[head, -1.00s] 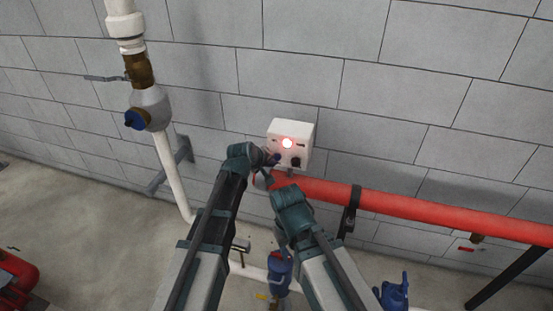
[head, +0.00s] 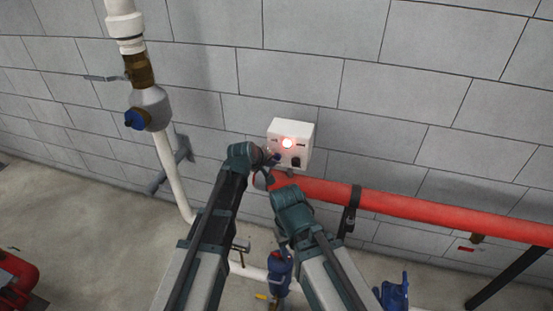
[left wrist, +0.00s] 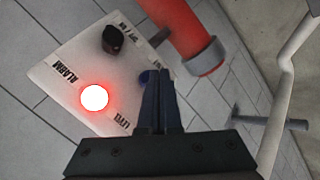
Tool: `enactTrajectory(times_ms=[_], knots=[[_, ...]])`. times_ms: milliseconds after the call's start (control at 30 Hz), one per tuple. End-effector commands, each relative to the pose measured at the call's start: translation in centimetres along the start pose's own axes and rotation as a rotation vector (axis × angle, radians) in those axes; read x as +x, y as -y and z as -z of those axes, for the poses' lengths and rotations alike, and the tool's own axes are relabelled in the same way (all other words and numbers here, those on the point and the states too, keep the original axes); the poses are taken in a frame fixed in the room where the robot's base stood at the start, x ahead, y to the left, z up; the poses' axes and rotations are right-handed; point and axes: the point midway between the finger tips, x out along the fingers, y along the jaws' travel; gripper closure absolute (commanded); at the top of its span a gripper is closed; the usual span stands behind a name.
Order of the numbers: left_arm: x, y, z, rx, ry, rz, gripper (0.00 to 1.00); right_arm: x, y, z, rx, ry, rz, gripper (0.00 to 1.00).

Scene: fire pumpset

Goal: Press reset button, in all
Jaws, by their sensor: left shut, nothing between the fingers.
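A white control box (head: 291,136) is on the block wall, with a glowing red alarm lamp (head: 287,143) and a black knob (head: 296,162). In the left wrist view its panel (left wrist: 62,72) shows the lit lamp (left wrist: 95,97), the black knob (left wrist: 113,39) and a small blue button (left wrist: 146,77). My left gripper (head: 274,158) is at the box's lower left. Its shut, empty fingers (left wrist: 158,78) overlap the blue button's edge in the wrist view; I cannot tell whether they touch it. My right arm (head: 292,210) ends below the box; its fingers cannot be made out.
A red pipe (head: 400,204) runs right from just below the box, close to both arms. A white vertical pipe (head: 172,175) with a blue-capped valve (head: 148,108) stands to the left. Blue valves (head: 394,293) are low at the right. The wall above the box is clear.

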Motion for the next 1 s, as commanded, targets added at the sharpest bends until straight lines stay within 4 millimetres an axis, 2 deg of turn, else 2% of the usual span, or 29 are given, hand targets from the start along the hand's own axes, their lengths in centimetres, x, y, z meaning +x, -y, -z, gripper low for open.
enactTrajectory(times_ms=[200, 1000], knots=[[0.76, -0.23, 0.29, 0.000, 0.000, 0.000, 1.00, 0.29, 0.03, 0.02, 0.000, 0.000, 0.000, 0.50], [1.03, -0.48, 0.51, 0.000, 0.000, 0.000, 1.00, 0.25, 0.02, 0.02, 0.000, 0.000, 0.000, 0.50]])
